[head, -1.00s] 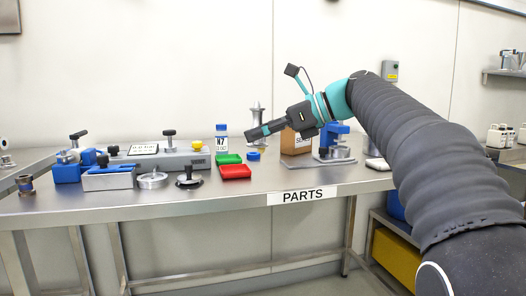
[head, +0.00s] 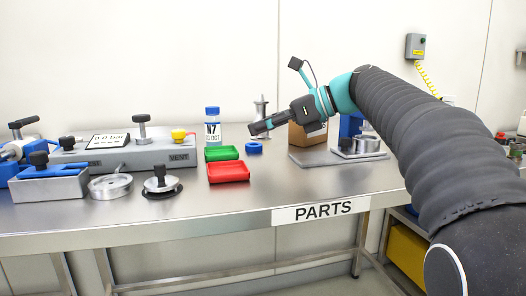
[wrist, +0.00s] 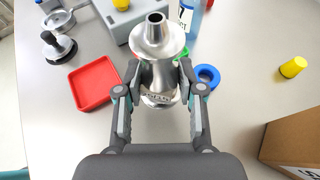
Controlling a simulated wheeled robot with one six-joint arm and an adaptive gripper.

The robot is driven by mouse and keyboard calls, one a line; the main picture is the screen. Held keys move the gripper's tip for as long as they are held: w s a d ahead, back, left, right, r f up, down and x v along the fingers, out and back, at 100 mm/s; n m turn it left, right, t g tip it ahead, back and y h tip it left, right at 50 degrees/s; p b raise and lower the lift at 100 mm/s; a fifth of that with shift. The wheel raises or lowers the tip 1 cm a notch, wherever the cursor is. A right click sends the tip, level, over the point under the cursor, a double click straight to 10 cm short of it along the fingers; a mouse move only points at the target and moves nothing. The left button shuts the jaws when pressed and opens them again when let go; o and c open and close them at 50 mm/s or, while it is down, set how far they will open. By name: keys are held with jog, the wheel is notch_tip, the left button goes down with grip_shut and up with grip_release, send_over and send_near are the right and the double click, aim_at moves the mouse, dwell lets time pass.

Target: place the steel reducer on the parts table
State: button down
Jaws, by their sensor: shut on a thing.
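The steel reducer (wrist: 158,55) is a shiny flanged piece with a narrow open neck. My gripper (wrist: 160,80) is shut around its body in the wrist view. In the head view my gripper (head: 258,128) is over the back of the parts table, and the reducer (head: 261,106) shows upright, partly behind the fingers. The parts table (head: 240,201) is a steel bench with a PARTS label on its front edge. The reducer's lower end is partly hidden, and I cannot tell its exact height above the table.
A red tray (head: 229,172), a green tray (head: 221,153), a blue ring (head: 254,147) and a blue-capped bottle (head: 212,130) stand near my gripper. A cardboard box (head: 307,135) is to the right. A grey vent unit (head: 120,155) is left. The front-middle tabletop is clear.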

aim_at(324, 162)
jog(key=shift+f+b, duration=0.65)
jog(key=shift+f, duration=1.6)
jog(key=shift+f, duration=0.15)
jog(key=c, duration=0.7)
grip_release()
jog(key=shift+s+d+r, duration=0.1)
jog(key=shift+d+r, duration=0.25)
jog(key=s+d, duration=0.1)
jog(key=d, duration=0.3)
jog(key=s+d+p, duration=0.1)
jog(key=d, duration=0.3)
jog(key=s+d, duration=0.1)
jog(key=d, duration=0.3)
jog(key=shift+s, duration=0.1)
